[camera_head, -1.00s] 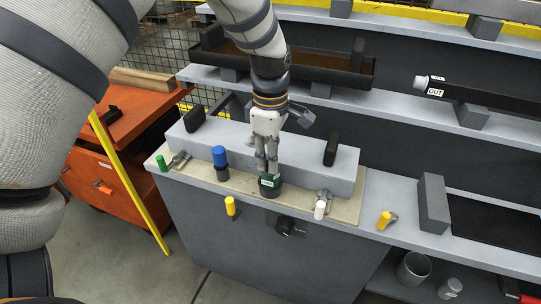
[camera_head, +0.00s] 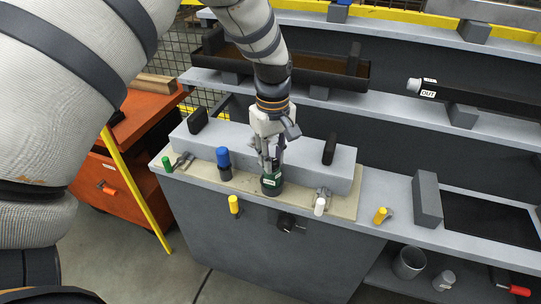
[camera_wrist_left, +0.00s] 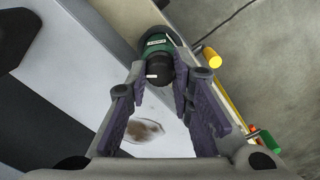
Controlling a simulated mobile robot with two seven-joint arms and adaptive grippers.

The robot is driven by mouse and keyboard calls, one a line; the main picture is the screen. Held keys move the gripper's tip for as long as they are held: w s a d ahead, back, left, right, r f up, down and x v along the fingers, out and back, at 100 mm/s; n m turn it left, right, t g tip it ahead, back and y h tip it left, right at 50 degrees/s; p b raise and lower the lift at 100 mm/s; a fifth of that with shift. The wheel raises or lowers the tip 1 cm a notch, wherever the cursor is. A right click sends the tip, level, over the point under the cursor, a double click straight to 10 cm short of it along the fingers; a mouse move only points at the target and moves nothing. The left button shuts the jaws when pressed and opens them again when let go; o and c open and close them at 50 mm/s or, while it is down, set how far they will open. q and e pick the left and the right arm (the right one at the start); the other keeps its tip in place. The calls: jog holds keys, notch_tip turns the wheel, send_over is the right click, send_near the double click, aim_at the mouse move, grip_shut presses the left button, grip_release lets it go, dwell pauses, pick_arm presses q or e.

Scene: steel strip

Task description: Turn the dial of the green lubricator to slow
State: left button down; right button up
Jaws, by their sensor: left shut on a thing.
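The green lubricator (camera_head: 271,186) stands upright on the beige strip (camera_head: 345,207) along the bench front. It is a dark green cylinder with a pale label. In the left wrist view its green body (camera_wrist_left: 158,40) shows at the top, with its black dial (camera_wrist_left: 158,74) bearing a small white mark. My left gripper (camera_head: 270,165) points down onto its top, and its fingers are shut on the dial. The fingers partly hide the dial in the head view; I cannot read its setting. My right gripper is not in view.
A blue-topped lubricator (camera_head: 223,160) stands to the left. Small handles, green (camera_head: 167,164), yellow (camera_head: 234,204), white (camera_head: 320,206) and another yellow (camera_head: 380,215), line the front. A grey block (camera_head: 345,165) lies behind the lubricators. A grey upright block (camera_head: 427,200) stands right.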

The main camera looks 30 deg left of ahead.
pick_arm(q)
jog(key=shift+m, duration=1.9)
jog(key=c, duration=1.4)
grip_release()
notch_tip(320, 180, up, 12)
